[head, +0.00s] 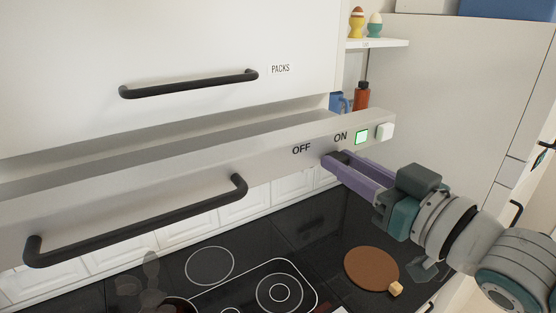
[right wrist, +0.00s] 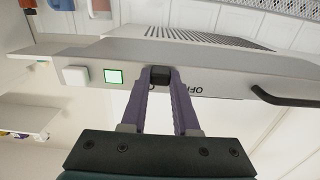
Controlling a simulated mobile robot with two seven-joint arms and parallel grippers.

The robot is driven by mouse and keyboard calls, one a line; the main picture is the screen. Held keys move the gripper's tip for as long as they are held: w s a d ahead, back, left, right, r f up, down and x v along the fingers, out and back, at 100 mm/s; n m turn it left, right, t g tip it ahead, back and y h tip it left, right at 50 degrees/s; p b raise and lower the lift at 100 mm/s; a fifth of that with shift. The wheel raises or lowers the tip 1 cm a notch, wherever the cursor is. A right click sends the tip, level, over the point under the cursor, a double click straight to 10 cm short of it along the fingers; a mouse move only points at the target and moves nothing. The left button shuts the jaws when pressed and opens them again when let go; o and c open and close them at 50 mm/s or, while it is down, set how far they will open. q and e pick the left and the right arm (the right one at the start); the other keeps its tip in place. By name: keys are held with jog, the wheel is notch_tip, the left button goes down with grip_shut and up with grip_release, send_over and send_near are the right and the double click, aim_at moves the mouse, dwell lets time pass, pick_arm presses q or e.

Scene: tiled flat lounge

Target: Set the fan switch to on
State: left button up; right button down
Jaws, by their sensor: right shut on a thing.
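The fan switch (head: 341,156) is a small black slider knob on the front of the grey hood panel (head: 220,155). It stands under the ON label, to the right of the OFF label. In the right wrist view the knob (right wrist: 160,75) sits between my fingertips, and the ON label is mostly hidden by a finger. A square green light (head: 362,137) is lit to the right of the ON label. My right gripper (head: 334,161), with purple fingers, is shut on the knob; it also shows in the right wrist view (right wrist: 160,80). My left gripper is out of view.
A white square button (head: 384,131) is at the panel's right end. A black handle (head: 140,222) sticks out from the hood front. A black hob (head: 235,265) with a round brown board (head: 371,268) lies below. A white cabinet (head: 160,50) is above.

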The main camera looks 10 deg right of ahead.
jog(key=shift+w+d, duration=0.35)
jog(key=shift+d, duration=0.55)
jog(key=shift+f, duration=0.1)
jog(key=c, duration=0.6)
grip_release()
jog(key=shift+c, duration=0.2)
jog(key=shift+s, duration=0.1)
jog(key=b+v, duration=0.2)
jog(key=v, duration=0.7)
jog(key=shift+s+d+b, duration=0.15)
jog(key=shift+s+b, duration=0.2)
